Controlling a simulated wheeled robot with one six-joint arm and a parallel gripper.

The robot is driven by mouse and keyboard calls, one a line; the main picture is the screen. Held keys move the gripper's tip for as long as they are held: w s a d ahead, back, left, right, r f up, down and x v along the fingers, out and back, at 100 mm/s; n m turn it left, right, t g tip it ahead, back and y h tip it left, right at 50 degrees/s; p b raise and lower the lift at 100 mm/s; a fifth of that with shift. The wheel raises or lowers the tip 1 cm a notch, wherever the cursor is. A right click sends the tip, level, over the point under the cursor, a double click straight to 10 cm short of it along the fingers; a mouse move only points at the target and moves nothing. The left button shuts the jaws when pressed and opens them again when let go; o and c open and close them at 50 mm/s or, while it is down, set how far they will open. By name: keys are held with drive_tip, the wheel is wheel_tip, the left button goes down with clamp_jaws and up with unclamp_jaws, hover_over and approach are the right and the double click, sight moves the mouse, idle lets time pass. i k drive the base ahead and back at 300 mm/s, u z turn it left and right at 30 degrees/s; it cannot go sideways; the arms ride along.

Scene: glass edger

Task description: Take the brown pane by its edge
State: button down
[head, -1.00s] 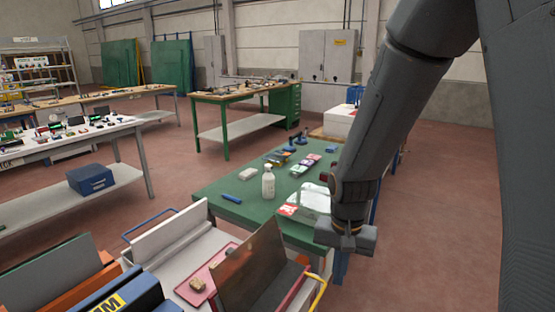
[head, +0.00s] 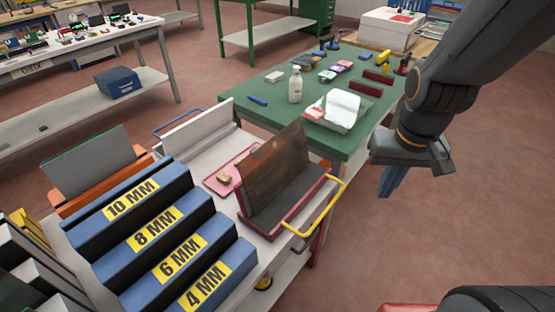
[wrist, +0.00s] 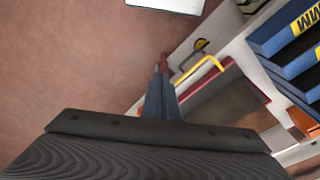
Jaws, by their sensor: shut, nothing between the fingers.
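The brown pane (head: 280,165) stands tilted in a red-edged holder (head: 290,215) on the grey cart, its top edge free in the head view. My gripper (head: 386,192) has blue fingers pointing down, to the right of the pane and apart from it, over open floor beside the cart. The fingers are together and empty. In the wrist view my gripper (wrist: 159,72) points toward a red part of the cart and a yellow handle.
The yellow handle (head: 325,212) rises at the holder's right, between my gripper and the pane. A blue stepped rack (head: 165,235) marked in millimetres is left of it. A green table (head: 270,112) with a white bottle (head: 295,86) stands behind.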

sight(268, 171)
drive_tip(key=z, duration=1.75)
drive_tip(key=i, duration=1.15)
drive_tip(key=u, duration=3.3)
drive_tip(key=i, duration=0.5)
drive_tip(key=z, duration=0.05)
